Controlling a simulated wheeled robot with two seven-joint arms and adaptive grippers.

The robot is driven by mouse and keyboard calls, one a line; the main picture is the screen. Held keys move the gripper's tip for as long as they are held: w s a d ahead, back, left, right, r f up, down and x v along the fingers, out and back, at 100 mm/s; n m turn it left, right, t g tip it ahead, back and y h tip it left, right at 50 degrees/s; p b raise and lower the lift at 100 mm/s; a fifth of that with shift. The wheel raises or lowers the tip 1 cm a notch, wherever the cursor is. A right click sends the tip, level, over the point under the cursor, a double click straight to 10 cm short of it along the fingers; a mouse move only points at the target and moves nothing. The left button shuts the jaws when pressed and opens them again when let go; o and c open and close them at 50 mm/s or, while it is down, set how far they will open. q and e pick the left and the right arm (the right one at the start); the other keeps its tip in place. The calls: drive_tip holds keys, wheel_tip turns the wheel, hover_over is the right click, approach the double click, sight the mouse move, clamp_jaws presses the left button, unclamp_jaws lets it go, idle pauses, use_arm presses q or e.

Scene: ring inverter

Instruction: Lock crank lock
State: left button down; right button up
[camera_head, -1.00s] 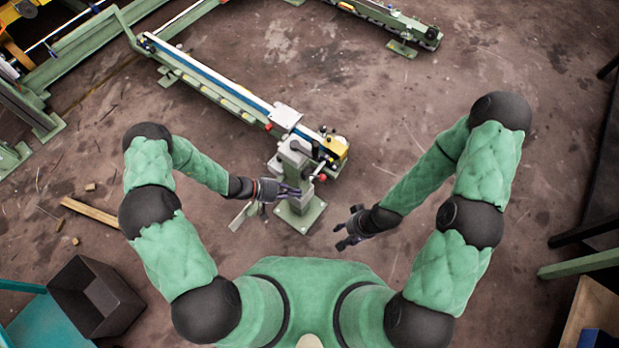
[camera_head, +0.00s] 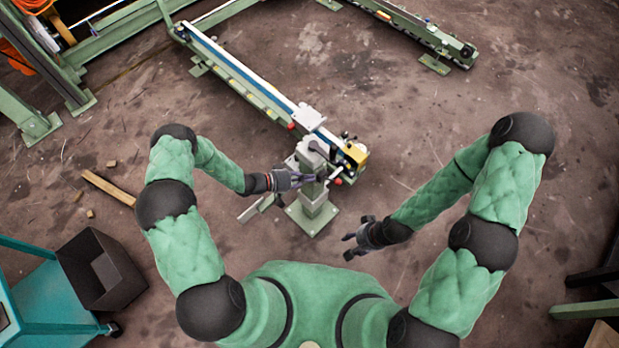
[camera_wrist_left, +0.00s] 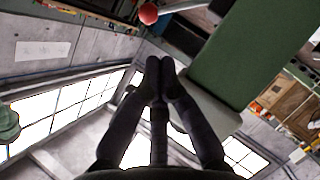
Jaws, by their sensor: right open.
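The crank unit is a grey-green post (camera_head: 312,198) on a square base plate at the end of a long rail. A red ball knob (camera_head: 338,181) sits at its right side; a red ball on a grey rod also shows in the left wrist view (camera_wrist_left: 148,13). My left gripper (camera_head: 314,178) reaches in from the left, its fingers overlapping the post. In the left wrist view its fingertips (camera_wrist_left: 160,68) meet, with nothing clearly between them, in front of a green block and a grey part. Contact cannot be told. My right gripper (camera_head: 356,236) is open and empty, right of the base plate.
The rail (camera_head: 240,78) runs from the post to the upper left. A yellow part (camera_head: 355,154) sits at its near end. A black bin (camera_head: 100,270) and teal cart (camera_head: 40,295) stand lower left. A wooden strip (camera_head: 108,187) lies on the floor.

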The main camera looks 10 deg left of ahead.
sight(331, 180)
use_arm(q)
drive_tip(key=b+x, duration=0.2)
drive_tip(key=x, duration=0.5)
drive_tip(key=shift+w+d, duration=0.15)
drive_tip(key=shift+d, duration=0.15)
use_arm(e)
wheel_tip(331, 180, down, 2)
drive_tip(key=shift+f, duration=0.15)
